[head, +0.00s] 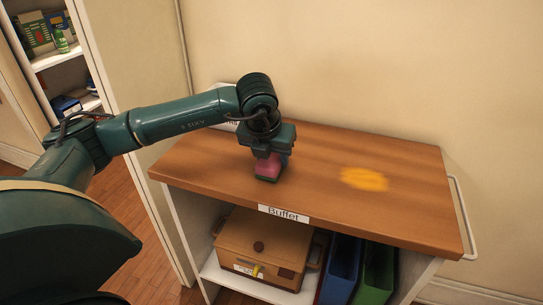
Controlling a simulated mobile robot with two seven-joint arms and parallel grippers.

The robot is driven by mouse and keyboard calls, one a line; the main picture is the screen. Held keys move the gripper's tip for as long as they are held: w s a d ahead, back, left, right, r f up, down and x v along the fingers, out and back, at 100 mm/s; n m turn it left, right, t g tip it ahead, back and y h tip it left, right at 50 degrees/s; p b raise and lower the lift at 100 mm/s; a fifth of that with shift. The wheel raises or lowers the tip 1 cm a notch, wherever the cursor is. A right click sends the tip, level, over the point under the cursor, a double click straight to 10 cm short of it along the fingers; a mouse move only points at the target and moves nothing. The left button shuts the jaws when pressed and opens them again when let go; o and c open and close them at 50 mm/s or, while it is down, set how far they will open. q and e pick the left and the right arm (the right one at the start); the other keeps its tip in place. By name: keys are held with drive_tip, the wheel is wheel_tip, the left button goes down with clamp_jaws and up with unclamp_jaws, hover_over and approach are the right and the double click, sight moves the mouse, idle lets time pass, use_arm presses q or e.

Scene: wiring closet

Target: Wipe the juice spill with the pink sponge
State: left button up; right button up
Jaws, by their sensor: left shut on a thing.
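The juice spill (364,179) is a yellow-orange patch on the right half of the wooden buffet top (330,150). My left gripper (270,158) points down over the buffet top, left of the spill. It is shut on the pink sponge (267,167), which has a dark green underside. The sponge is at or just above the wood; I cannot tell whether it touches. My fingers hide part of the sponge. My right gripper is not in view.
A "Buffet" label (284,214) is on the front edge. A brown box (265,245), a blue binder (340,270) and a green binder (376,274) stand on the shelf below. A rail (463,215) is at the right end. The top around the spill looks clear.

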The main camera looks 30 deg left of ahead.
sight(271, 157)
use_arm(q)
drive_tip(key=shift+r+p, duration=1.85)
drive_tip(key=shift+r, duration=1.7)
drive_tip(key=o, duration=0.4)
drive_tip(key=c, duration=0.5)
drive_tip(key=shift+c, duration=0.2)
drive_tip(key=shift+f, duration=0.1)
